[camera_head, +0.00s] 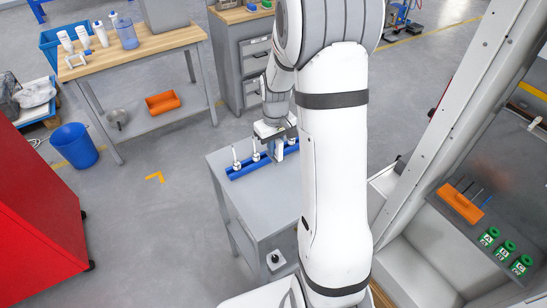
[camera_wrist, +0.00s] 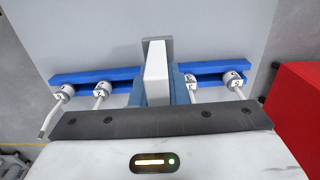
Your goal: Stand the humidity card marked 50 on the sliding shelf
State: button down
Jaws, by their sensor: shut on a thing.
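My gripper (camera_head: 277,148) is at the blue rack on the grey cabinet. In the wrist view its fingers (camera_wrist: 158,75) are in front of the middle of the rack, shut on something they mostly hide. Blue-grey edges show on both sides of the pale finger, and I cannot tell whether they belong to the held thing. No 50 mark is readable on it. I cannot make out a humidity card for sure in either view. The shelf (camera_head: 440,222) in the chamber at the right holds small things, but whether it is the sliding one I cannot tell.
The blue rack (camera_wrist: 85,75) carries white round-headed pieces (camera_wrist: 103,88) with small marks, close on both sides of my fingers. Green labelled pieces (camera_head: 505,250) and an orange holder (camera_head: 460,203) stand in the chamber. The cabinet's front top (camera_head: 255,205) is largely clear. A red cabinet (camera_head: 35,200) stands left.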

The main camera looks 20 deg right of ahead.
aim_at(275, 159)
jog(key=shift+a+f+p, duration=0.1)
jog(key=shift+f+p, duration=0.2)
jog(key=shift+f, duration=2.45)
jog(key=shift+f, duration=0.25)
jog(key=c, duration=1.4)
grip_release()
jog(key=shift+r, duration=0.1)
notch_tip(275, 159, up, 12)
jog(key=shift+s+r+b, duration=0.1)
jog(key=shift+b, duration=0.4)
jog(key=s+a+r+t, duration=0.1)
jog(key=s+a+r, duration=0.1)
jog(key=s, duration=0.4)
jog(key=s+a+r+m+t, duration=0.1)
jog(key=s+a+r, duration=0.2)
jog(key=s, duration=0.4)
jog(key=s+a+r+m+t, duration=0.1)
jog(key=s+a+r, duration=0.2)
jog(key=s+r, duration=0.2)
jog(key=shift+s, duration=1.25)
